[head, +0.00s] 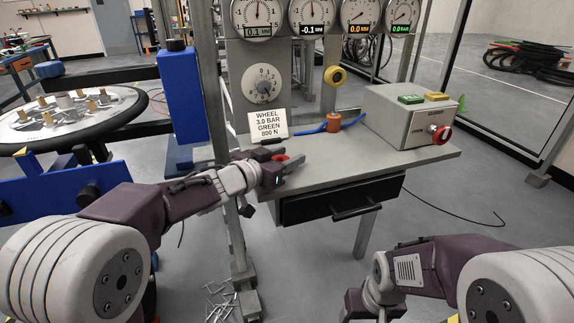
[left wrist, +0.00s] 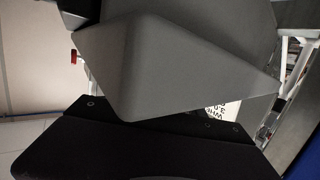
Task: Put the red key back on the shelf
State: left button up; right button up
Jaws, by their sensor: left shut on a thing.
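The red key (head: 281,158) shows as a small red piece at my left gripper (head: 284,168), mostly hidden by the fingers. My left gripper is shut on it, at the left front part of the grey shelf (head: 340,155). I cannot tell whether the key touches the shelf. In the left wrist view, large grey and black surfaces close to the camera fill most of the picture, and I cannot make out the key there. My right gripper (head: 362,305) is low at the bottom of the head view, away from the shelf, its fingers not clear.
On the shelf stand a white sign (head: 267,123), an orange piece with blue hose (head: 333,122) and a grey control box (head: 408,117) with a red button. A black-handled drawer (head: 338,200) is below. A wheel (head: 72,115) lies at the left. The shelf's middle is clear.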

pick_arm(q)
jog(key=shift+s, duration=0.1)
jog(key=o, duration=1.4)
jog(key=shift+a+r, duration=0.1)
jog(key=shift+r, duration=0.2)
jog(key=p+v, duration=0.4)
jog(key=v, duration=0.7)
jog(key=shift+s+a+r+p, duration=0.1)
jog(key=shift+p, duration=0.2)
jog(key=shift+s+a, duration=0.15)
jog(key=shift+s, duration=0.15)
